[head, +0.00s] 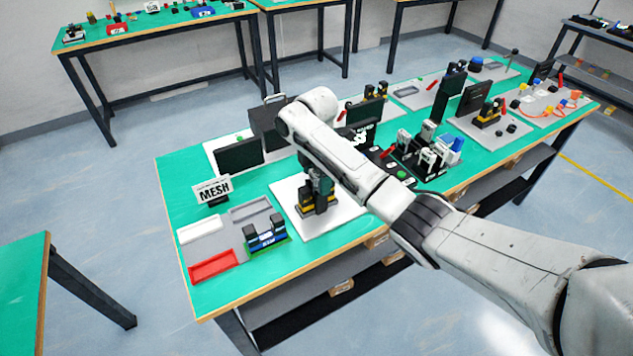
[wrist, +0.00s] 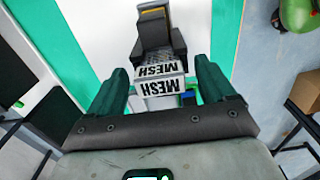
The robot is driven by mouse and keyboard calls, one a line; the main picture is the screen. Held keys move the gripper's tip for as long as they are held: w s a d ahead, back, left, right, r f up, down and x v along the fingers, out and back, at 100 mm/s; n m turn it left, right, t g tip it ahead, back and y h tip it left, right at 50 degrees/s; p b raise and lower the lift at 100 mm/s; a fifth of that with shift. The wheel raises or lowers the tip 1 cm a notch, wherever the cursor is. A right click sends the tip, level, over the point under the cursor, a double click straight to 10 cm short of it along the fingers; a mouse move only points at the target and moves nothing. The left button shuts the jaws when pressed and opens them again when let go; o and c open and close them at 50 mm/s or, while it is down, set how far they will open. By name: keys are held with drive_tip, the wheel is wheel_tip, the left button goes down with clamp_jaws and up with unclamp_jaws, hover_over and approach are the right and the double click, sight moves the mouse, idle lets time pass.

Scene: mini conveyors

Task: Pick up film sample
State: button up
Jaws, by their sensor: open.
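My gripper (head: 318,186) is open, with its dark green fingers low over a black and yellow fixture (head: 306,208) on a white board. In the wrist view my gripper (wrist: 163,74) has its fingers apart on either side of white pieces lettered MESH (wrist: 160,88). These lie in line with a black block (wrist: 154,32). I cannot tell whether the fingers touch anything. No piece can be read as film, so I cannot tell which thing is the film sample.
A MESH sign (head: 213,190) stands on the green table. A white tray (head: 200,229), a red tray (head: 213,266), a grey tray (head: 250,209) and a blue and black holder (head: 266,236) are left of my gripper. Black boxes (head: 240,155) stand behind it.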

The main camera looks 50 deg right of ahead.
drive_tip(key=shift+c, duration=0.3)
drive_tip(key=c, duration=1.1)
